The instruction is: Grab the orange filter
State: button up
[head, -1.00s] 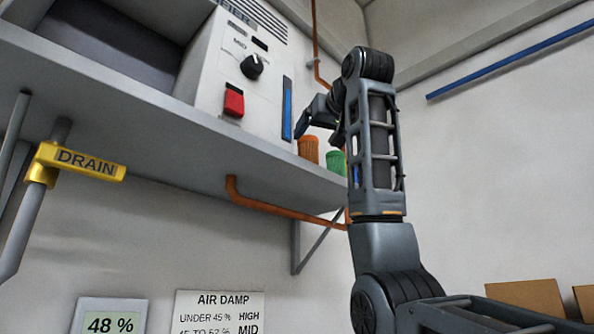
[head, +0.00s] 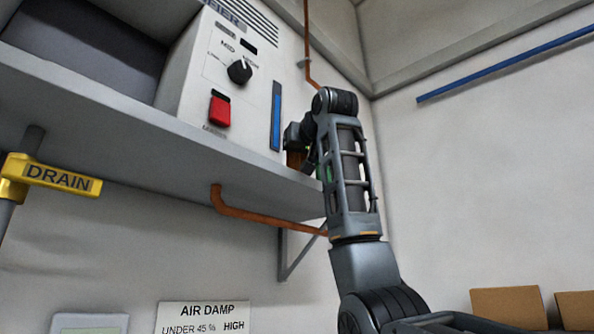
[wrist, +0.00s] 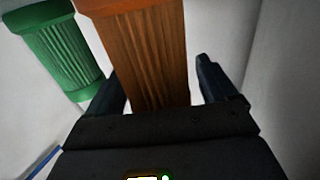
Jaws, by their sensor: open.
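The orange filter (wrist: 147,50) is a ribbed cylinder with a wider cap. In the wrist view it stands between the two dark fingers of my gripper (wrist: 162,75), which are open on either side of it. I cannot tell whether either finger touches it. In the head view the orange filter (head: 296,159) shows only partly on the shelf, behind my gripper (head: 298,138). The green filter (wrist: 62,45) is left of the orange one in the wrist view, outside the fingers. In the head view it is mostly hidden behind my arm.
The shelf (head: 120,110) carries a white unit (head: 205,85) with a black knob (head: 240,71) and a red switch (head: 220,110), left of my gripper. A copper pipe (head: 265,217) runs below the shelf. A yellow DRAIN handle (head: 55,178) is at far left.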

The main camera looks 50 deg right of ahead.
jog(key=shift+c, duration=0.3)
jog(key=c, duration=1.4)
jog(key=shift+r, duration=0.1)
